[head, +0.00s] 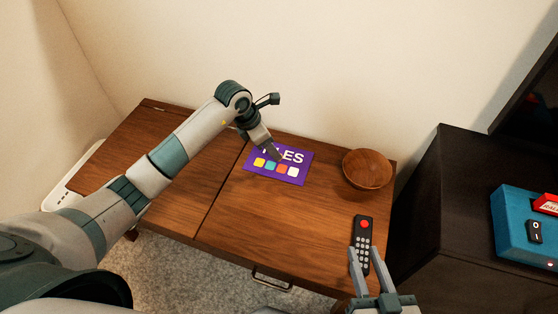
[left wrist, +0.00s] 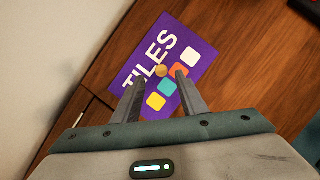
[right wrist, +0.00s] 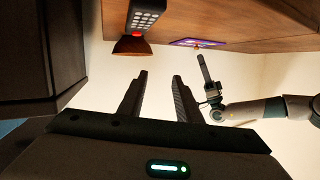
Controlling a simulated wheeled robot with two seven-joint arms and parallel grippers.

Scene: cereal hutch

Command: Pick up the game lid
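The game lid (head: 258,173) is a flat purple panel with white "TILES" lettering and several coloured squares. It lies on the wooden table, and part of the lettering is hidden by my left gripper (head: 274,153) in the head view. In the left wrist view the lid (left wrist: 190,40) is ahead of the fingers, with a small round tan knob (left wrist: 162,71) on it. My left gripper (left wrist: 159,77) is open there, its fingertips on either side of the knob; contact is unclear. My right gripper (head: 372,262) is open and empty near the table's front right; it also shows in the right wrist view (right wrist: 160,77).
A black remote (head: 361,236) lies beyond my right gripper. A wooden bowl (head: 367,168) stands right of the lid. A dark cabinet (head: 450,190) with a teal box (head: 515,225) stands at the right. The table top (head: 285,220) in front of the lid is clear.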

